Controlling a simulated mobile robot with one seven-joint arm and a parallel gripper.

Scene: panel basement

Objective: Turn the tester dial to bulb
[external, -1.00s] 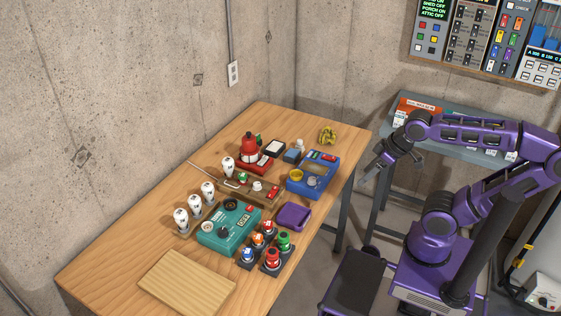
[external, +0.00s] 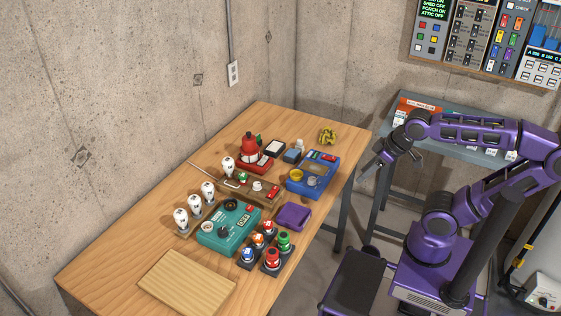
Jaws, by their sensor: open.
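A teal box (external: 211,241) stands on the wooden table, with a dark round dial (external: 223,232) on its top face, a pale round fitting, another dark round part and a small labelled display. It looks like the tester; its markings are too small to read, so the dial's setting cannot be told. A blue box (external: 327,166) with a yellow round part and a grey round part stands farther back. My gripper (external: 370,171) is open and empty, in the air just off the table's right edge, well apart from both boxes.
White bulbs (external: 181,217) stand left of the teal box. Coloured knobbed pieces (external: 272,259) and a purple tray (external: 285,220) lie to its right. A red device (external: 249,149) stands behind. A wooden board (external: 187,283) lies in front. A grey shelf (external: 460,147) is beyond my arm.

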